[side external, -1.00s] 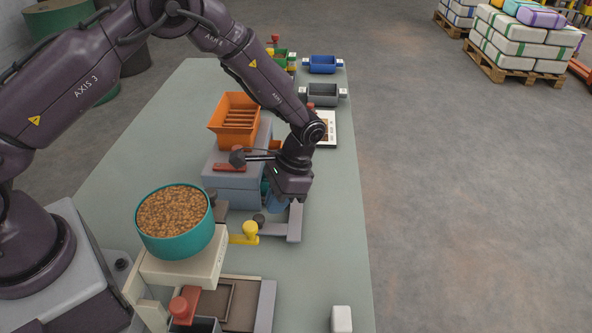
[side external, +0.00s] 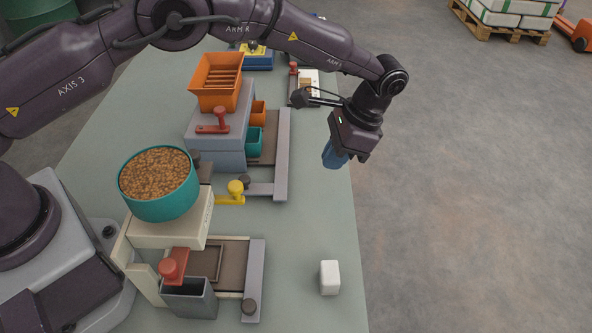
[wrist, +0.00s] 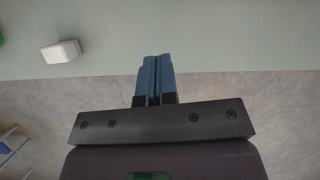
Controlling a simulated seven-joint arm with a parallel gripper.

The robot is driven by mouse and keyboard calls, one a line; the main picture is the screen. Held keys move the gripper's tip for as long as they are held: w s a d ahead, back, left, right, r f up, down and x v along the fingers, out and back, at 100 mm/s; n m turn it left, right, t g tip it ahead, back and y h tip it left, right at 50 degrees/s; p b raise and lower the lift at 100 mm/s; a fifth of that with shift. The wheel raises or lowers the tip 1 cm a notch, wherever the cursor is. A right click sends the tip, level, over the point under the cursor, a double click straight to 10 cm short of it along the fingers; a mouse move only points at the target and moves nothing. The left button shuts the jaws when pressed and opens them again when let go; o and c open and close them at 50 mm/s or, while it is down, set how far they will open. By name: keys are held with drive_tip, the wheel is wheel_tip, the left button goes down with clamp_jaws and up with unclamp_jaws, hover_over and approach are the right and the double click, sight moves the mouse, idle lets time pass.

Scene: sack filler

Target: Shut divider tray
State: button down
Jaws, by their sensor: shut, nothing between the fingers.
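What I take to be the divider is a grey-blue block (side external: 222,128) with an orange slatted hopper (side external: 217,83) on top and a red handle (side external: 214,122) on its front. A brown tray bed (side external: 265,152) sticks out from its right side and ends in a long grey bar (side external: 282,150), apart from the block. An orange bin (side external: 258,113) and a teal bin (side external: 254,141) stand beside the block. My gripper (side external: 335,157), with blue fingers, is shut and empty, right of the bar near the table's right edge. In the wrist view the fingers (wrist: 154,80) are together.
A teal pot of brown pellets (side external: 158,180) stands on a cream stand, with another brown bed and a grey bin (side external: 189,298) in front. A yellow knob (side external: 235,188) sits between the two stations. A white block (side external: 330,277) lies near the right edge. The table between is clear.

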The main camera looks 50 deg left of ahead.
sight(272, 192)
drive_tip(key=shift+m, duration=0.6)
drive_tip(key=x, duration=0.5)
drive_tip(key=w+x, duration=0.1)
drive_tip(key=x, duration=0.1)
drive_tip(key=shift+s+f, duration=0.1)
drive_tip(key=shift+f, duration=0.45)
drive_tip(key=shift+s+a+f, duration=0.2)
drive_tip(key=shift+s+a, duration=0.25)
drive_tip(key=shift+a, duration=0.05)
drive_tip(key=shift+s+a+f, duration=0.15)
drive_tip(key=shift+s+a, duration=0.85)
drive_tip(key=shift+s, duration=0.05)
drive_tip(key=shift+a, duration=0.1)
drive_tip(key=shift+s+a, duration=1.45)
drive_tip(key=shift+s, duration=0.1)
